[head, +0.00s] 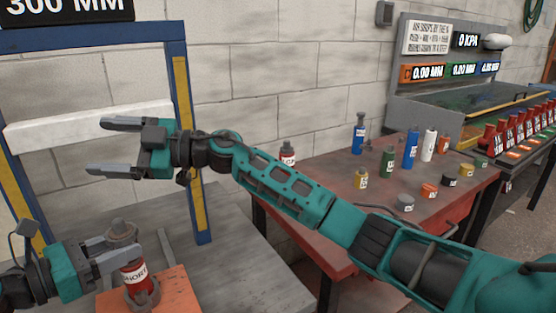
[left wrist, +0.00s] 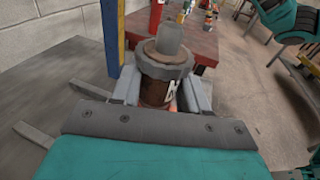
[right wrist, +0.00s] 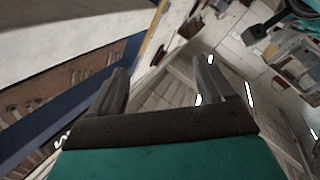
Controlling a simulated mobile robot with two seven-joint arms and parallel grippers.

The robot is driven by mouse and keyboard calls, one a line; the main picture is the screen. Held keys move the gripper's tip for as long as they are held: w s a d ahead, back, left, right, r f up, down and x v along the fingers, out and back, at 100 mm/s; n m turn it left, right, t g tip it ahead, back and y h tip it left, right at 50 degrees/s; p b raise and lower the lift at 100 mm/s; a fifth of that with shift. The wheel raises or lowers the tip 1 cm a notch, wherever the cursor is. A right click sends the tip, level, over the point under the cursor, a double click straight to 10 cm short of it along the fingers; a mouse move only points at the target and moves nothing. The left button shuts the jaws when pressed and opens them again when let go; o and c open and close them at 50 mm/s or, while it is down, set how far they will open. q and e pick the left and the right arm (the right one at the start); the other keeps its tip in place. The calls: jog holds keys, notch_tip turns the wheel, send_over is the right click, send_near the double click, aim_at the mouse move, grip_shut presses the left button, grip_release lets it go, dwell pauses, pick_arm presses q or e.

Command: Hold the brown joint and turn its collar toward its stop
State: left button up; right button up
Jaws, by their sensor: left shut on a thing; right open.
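The brown joint (head: 136,281) stands upright on an orange block (head: 172,287) at the lower left of the head view, its label reading "SHORT". Its grey collar (head: 121,232) sits on top, with a grey stub above it. In the left wrist view the collar (left wrist: 165,62) is just above the fingers and the brown body (left wrist: 152,92) is between them. My left gripper (head: 124,256) is shut on the body below the collar. My right gripper (head: 98,147) is open and empty, above the joint and apart from it. The collar's stop cannot be made out.
A blue frame (head: 178,42) with yellow strips and a white beam (head: 80,127) stands behind. A red table (head: 335,200) with several bottles and small parts is to the right, with my right arm crossing in front. The grey bench (head: 225,265) right of the block is clear.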

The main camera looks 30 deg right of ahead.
jog(key=d+f+m+t+h, duration=0.3)
jog(key=d+h, duration=0.3)
jog(key=d, duration=0.5)
jog(key=d+f+m+t+h, duration=0.4)
jog(key=d+m+t+h, duration=0.1)
jog(key=d, duration=0.6)
jog(key=d+f+m+t+h, duration=0.4)
jog(key=d+h, duration=0.4)
jog(key=d, duration=0.3)
jog(key=shift+w+m+t, duration=0.25)
jog(key=shift+m+t, duration=0.25)
jog(key=shift+t, duration=0.1)
